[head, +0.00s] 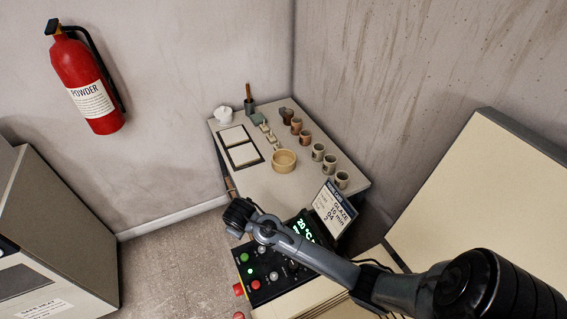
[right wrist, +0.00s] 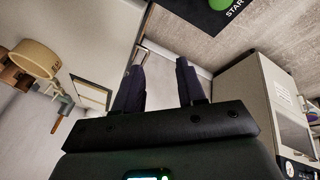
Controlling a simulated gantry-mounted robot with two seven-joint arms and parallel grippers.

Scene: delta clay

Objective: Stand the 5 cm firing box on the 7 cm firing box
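I cannot pick out with certainty a 5 cm or a 7 cm firing box. The worktable (head: 310,185) carries a round tan vessel (head: 284,162), which also shows at the left of the right wrist view (right wrist: 36,58). Behind it are a green block (head: 259,118) and several small cream pieces (head: 268,133). My right gripper (head: 238,213) hangs in front of the table's near left side, apart from those things. In the right wrist view its fingers (right wrist: 158,85) are spread with nothing between them. My left gripper is in no view.
Several cups (head: 317,152) line the table's right side. A dark-framed pair of panels (head: 240,147), a white lump (head: 223,114) and a tool pot (head: 249,106) stand left. A control panel (head: 265,272) and glaze card (head: 336,207) are below. A fire extinguisher (head: 85,80) hangs at left.

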